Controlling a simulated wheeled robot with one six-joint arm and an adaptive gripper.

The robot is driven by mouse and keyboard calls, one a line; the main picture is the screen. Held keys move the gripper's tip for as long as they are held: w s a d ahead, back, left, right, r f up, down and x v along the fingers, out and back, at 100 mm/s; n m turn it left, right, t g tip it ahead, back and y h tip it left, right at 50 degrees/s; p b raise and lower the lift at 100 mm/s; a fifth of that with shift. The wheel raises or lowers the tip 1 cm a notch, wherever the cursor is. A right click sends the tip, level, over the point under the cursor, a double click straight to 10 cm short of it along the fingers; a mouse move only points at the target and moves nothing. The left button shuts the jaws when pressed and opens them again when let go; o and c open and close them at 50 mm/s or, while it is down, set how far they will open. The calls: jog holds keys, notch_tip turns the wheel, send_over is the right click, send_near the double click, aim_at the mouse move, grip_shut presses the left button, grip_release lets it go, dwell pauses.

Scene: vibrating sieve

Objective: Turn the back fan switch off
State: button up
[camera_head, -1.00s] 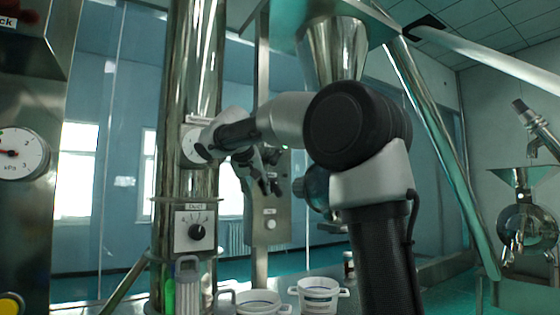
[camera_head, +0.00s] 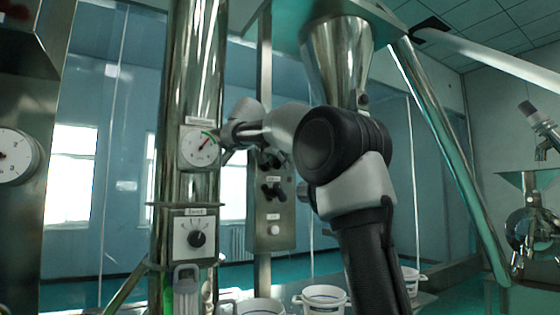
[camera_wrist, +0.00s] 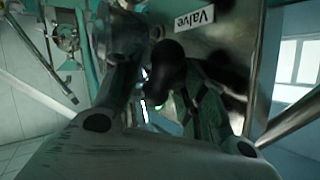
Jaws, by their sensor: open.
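A steel control panel (camera_head: 264,218) stands behind the shiny column in the head view. It carries dark switches, one of them a black switch (camera_head: 272,191), and a white button (camera_head: 274,229). Their labels are too small to read there, so I cannot tell which is the back fan switch. In the wrist view my gripper (camera_wrist: 160,92) is open. A rounded black knob (camera_wrist: 168,68) shows between and beyond its fingers, beside a label reading "Valve" (camera_wrist: 207,17). I cannot tell whether the fingers touch it. In the head view my arm partly hides the panel's upper part.
A steel funnel (camera_head: 338,62) hangs above my arm. White buckets (camera_head: 324,298) stand below. Another gauge (camera_head: 14,156) is at the far left.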

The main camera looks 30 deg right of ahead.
jog(key=shift+w+d+f, duration=0.15)
jog(key=shift+w+d, duration=0.05)
jog(key=shift+d, duration=0.05)
grip_shut()
jog(key=n+t+h, duration=0.2)
jog(key=n+h, duration=0.1)
jog(key=h, duration=0.1)
jog(key=shift+f+h, duration=0.1)
jog(key=shift+h, duration=0.2)
jog(key=shift+a+n+t+h, duration=0.15)
jog(key=shift+n+t+h, duration=1.05)
jog(key=shift+n+t, duration=1.15)
